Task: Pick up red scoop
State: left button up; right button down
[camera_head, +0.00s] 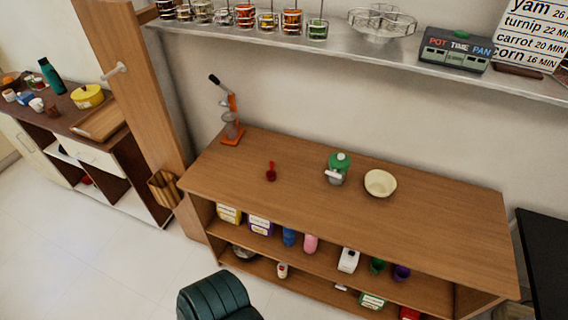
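The red scoop (271,172) is small and stands or lies on the wooden top of the shelf unit (440,225), left of its middle. Its handle points up in the picture. Nothing touches it. Neither of my grippers shows in the head view, so whether they are open or shut is hidden.
An orange press (232,125) stands at the top's left back corner. A green-lidded jar (338,168) and a cream bowl (380,183) stand right of the scoop. A dark green rounded object (217,297) is in front. The top's right part is clear.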

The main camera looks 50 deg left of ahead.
aim_at(271, 175)
jog(key=u, duration=1.9)
